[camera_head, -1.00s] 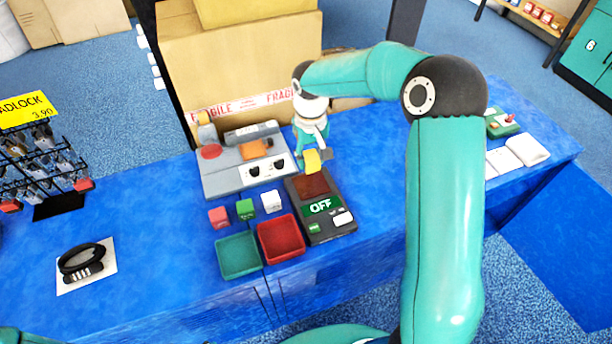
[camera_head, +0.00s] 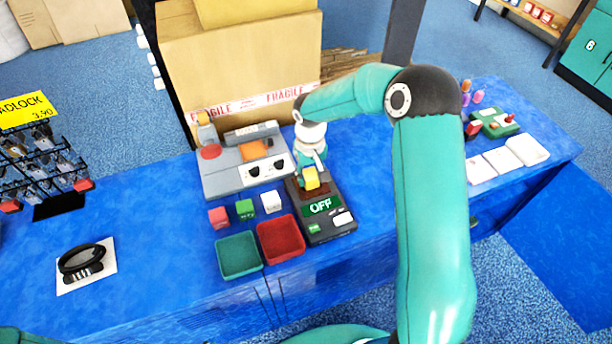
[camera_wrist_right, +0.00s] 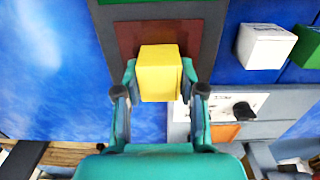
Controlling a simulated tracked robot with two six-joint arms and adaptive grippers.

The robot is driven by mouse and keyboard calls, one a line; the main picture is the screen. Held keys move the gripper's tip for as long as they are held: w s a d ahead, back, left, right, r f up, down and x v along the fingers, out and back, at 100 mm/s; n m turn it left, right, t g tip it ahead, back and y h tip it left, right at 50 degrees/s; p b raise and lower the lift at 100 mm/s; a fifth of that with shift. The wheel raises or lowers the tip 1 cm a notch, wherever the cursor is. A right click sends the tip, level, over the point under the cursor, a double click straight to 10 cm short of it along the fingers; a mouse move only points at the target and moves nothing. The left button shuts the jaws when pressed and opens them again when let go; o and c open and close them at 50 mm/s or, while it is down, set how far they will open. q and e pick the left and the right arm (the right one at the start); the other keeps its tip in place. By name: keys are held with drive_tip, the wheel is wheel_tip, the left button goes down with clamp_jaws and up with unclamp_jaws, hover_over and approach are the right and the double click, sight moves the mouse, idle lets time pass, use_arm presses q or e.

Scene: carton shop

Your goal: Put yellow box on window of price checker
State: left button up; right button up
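The yellow box (camera_head: 311,178) is between the fingertips of my right gripper (camera_head: 312,172), which is shut on it. In the right wrist view the yellow box (camera_wrist_right: 158,76) has a finger of the right gripper (camera_wrist_right: 159,85) on each side. It is over the dark red window (camera_wrist_right: 128,36) of the price checker; whether it touches the window, I cannot tell. The price checker (camera_head: 322,228) is a dark grey device with a green "OFF" display. Its window (camera_head: 324,187) is partly hidden by the box and gripper. My left gripper is not in view.
Red (camera_head: 219,217), green (camera_head: 245,209) and white (camera_head: 271,201) cubes stand left of the checker. A green tray (camera_head: 257,262) and a red tray (camera_head: 300,247) are in front of them. A grey machine (camera_head: 222,180) stands behind. White cards lie to the right.

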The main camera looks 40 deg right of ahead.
sight(310, 174)
drive_tip(key=o, duration=0.4)
drive_tip(key=shift+c, duration=0.2)
wheel_tip(310, 174, up, 12)
idle(0.4)
drive_tip(key=shift+a+r, duration=0.1)
